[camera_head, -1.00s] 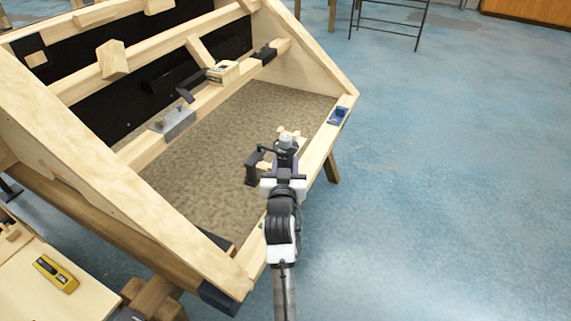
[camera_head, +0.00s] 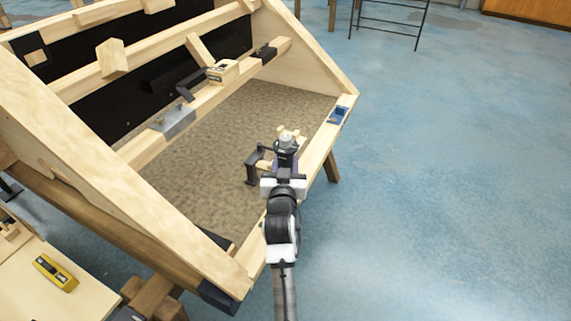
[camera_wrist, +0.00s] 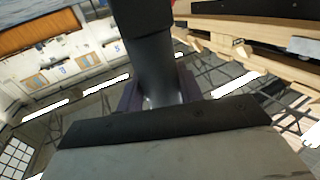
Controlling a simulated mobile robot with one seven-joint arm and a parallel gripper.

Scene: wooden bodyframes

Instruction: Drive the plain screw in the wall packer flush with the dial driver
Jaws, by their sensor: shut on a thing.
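My gripper (camera_head: 285,163) is over the near right rail of the wooden frame, shut on a dark tool with a round grey top, which I take to be the dial driver (camera_head: 286,142). In the wrist view the driver shows as a thick dark cylinder (camera_wrist: 152,62) between the fingers. Small pale wooden pieces (camera_head: 293,131) show just behind the driver; I cannot tell whether one is the wall packer. The plain screw and the driver's tip are hidden, so I cannot tell whether they touch.
A black bracket-like part (camera_head: 252,166) stands close left of my gripper. A blue item (camera_head: 338,114) lies on the right rail. A yellow tool (camera_head: 55,271) lies on the lower-left table.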

